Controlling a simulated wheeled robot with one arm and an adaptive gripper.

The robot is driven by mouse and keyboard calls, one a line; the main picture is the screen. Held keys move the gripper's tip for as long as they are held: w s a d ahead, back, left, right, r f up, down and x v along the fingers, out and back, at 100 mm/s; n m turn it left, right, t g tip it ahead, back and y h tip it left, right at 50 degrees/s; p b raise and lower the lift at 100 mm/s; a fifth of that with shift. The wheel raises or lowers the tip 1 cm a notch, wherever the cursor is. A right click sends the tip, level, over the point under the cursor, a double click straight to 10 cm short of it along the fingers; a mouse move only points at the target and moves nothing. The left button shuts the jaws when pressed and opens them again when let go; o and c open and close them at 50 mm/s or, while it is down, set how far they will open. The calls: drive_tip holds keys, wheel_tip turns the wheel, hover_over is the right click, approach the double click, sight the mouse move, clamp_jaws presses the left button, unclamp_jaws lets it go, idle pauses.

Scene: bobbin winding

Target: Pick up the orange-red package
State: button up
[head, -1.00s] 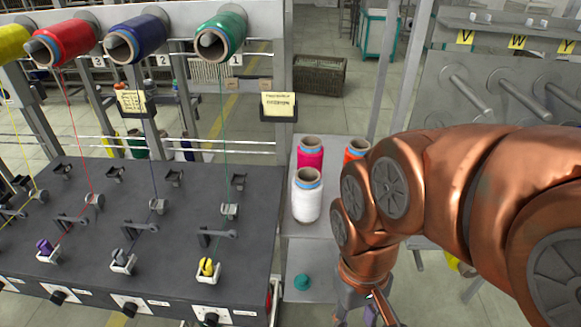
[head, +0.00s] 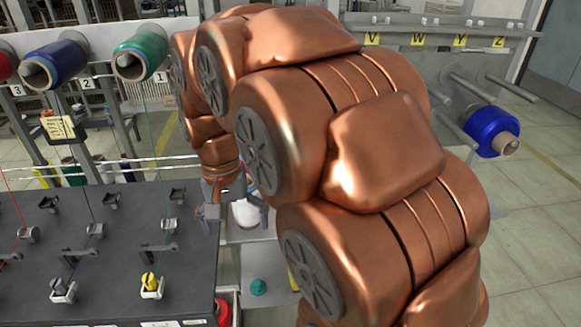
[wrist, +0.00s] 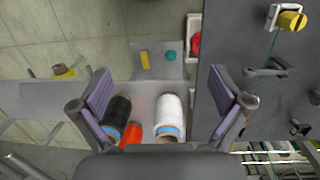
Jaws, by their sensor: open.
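The orange-red package (wrist: 131,136) shows only in part in the wrist view, low between a dark package (wrist: 117,112) and a white package (wrist: 168,112). All three stand on a light grey shelf (wrist: 146,92). My gripper (wrist: 158,92) is open and empty, its two padded fingers spread on either side of the packages in the picture. In the head view my gripper (head: 210,205) is partly visible beside the white package (head: 246,213). My arm hides the orange-red package there. Height above the packages cannot be told.
The dark winding machine (head: 110,240) stands left of the shelf. A teal cap (head: 258,287) lies on the lower part of the shelf. Spools hang above, among them a green one (head: 145,52). A pegged rack with a blue spool (head: 485,132) stands right.

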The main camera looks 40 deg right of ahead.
drive_tip(key=w+d+m+p, duration=0.2)
drive_tip(key=w+d+m, duration=1.3)
drive_tip(key=w+d, duration=0.85)
drive_tip(key=d+f+m+t, duration=0.1)
drive_tip(key=d+f+m, duration=0.15)
drive_tip(key=d, duration=0.45)
drive_tip(key=d+f+m, duration=0.2)
drive_tip(key=d+m, duration=0.2)
drive_tip(key=d, duration=0.3)
wheel_tip(320, 180, down, 8)
drive_tip(key=p, duration=0.2)
drive_tip(key=shift+s, duration=0.35)
drive_tip(key=c, duration=1.5)
